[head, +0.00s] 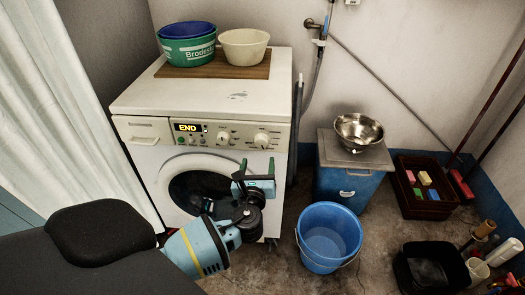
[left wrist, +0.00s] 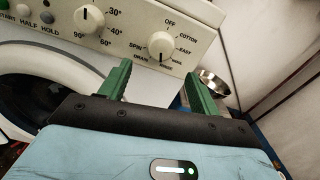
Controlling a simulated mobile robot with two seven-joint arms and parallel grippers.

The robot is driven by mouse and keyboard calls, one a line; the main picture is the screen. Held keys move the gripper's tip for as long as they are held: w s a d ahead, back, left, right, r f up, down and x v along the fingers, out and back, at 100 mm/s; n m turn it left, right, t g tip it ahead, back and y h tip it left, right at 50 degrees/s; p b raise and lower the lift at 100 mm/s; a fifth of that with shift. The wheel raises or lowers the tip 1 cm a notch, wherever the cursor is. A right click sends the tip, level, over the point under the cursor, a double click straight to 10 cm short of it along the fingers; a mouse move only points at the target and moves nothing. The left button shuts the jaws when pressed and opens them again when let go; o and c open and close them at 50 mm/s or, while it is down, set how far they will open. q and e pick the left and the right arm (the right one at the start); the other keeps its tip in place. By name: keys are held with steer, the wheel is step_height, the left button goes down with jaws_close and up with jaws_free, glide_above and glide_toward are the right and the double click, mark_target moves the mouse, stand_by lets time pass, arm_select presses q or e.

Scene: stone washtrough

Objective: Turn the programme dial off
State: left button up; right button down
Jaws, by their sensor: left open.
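The programme dial (left wrist: 161,46) is a cream knob at the right of the washing machine's panel, with OFF printed above it and COTTON, EASY, SPIN and DRAIN around it. Its dark mark seems to point down, away from OFF. It also shows in the head view (head: 262,140). The washing machine (head: 205,95) has a lit display (head: 187,127) reading END. My left gripper (head: 257,168) is open and empty, just in front of and below the dial; its green fingers (left wrist: 160,88) are spread on either side below the dial, apart from it. My right gripper is out of view.
A temperature knob (left wrist: 89,19) sits left of the dial. Basins (head: 187,45) stand on a board on the machine. A blue bucket (head: 329,237) and a blue box (head: 342,186) with a steel bowl (head: 358,131) stand to the right. A white curtain (head: 60,100) hangs at left.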

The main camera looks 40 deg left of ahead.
mark_target(261, 143)
arm_select(q)
steer(key=shift+r+b+x, duration=0.2)
steer(key=shift+b+x, duration=0.05)
steer(key=shift+x, duration=1.8)
steer(key=shift+r+b+x, duration=0.2)
steer(key=shift+x, duration=1.8)
steer(key=shift+c, duration=0.4)
steer(key=c, duration=0.9)
